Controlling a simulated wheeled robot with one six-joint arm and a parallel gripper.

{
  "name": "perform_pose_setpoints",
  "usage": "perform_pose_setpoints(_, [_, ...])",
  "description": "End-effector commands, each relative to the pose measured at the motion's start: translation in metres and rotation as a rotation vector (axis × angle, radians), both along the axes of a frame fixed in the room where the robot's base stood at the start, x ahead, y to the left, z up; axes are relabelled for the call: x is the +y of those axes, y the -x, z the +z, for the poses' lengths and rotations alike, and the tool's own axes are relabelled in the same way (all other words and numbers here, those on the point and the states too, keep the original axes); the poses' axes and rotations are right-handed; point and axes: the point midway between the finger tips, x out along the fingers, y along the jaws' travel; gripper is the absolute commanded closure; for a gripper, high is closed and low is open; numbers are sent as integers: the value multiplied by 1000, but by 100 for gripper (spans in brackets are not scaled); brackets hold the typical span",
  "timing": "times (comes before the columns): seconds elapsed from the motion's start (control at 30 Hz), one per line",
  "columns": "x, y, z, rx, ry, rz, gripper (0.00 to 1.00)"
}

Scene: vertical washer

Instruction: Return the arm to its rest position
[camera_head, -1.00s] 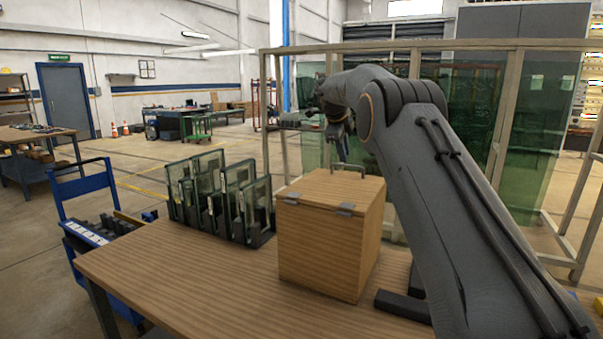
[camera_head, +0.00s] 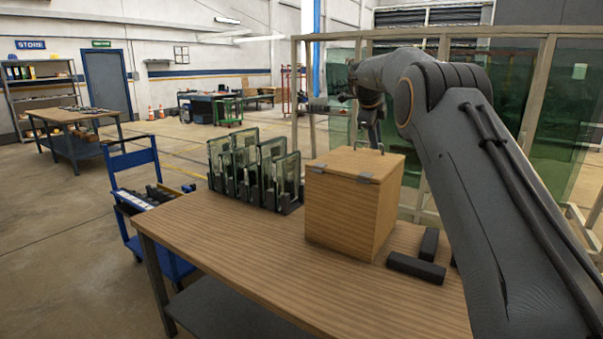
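My arm, dark grey, rises from the lower right, bends at a large joint and reaches away to the left above the table. My gripper (camera_head: 371,132) hangs at its far end, pointing down behind and above the wooden box (camera_head: 345,215). The gripper is small and dark, and its fingertips are partly hidden by the box, so its opening cannot be told. The box is closed, with a metal handle on its lid and two hinges on the near side. I see nothing held.
The wooden table (camera_head: 215,240) carries a rack of glass panes (camera_head: 255,170) left of the box and dark bars (camera_head: 416,268) right of it. A framed green glass partition (camera_head: 495,120) stands behind. A blue cart (camera_head: 133,163) stands left of the table. Open floor lies further left.

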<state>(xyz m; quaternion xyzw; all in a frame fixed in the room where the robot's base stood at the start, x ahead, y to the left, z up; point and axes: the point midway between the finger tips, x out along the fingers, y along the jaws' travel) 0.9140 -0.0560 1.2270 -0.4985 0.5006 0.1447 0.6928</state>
Motion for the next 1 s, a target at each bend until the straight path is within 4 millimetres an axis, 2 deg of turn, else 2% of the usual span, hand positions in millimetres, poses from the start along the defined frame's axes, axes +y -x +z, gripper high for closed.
perform_pose_setpoints(0.37, [-30,3,10,-46,144,5,83])
perform_pose_setpoints(0.73, [-67,10,37,-138,422,108,83])
perform_pose_setpoints(0.87, [-69,17,47,-184,566,238,83])
perform_pose_setpoints(1.0, [-51,32,47,-217,696,448,83])
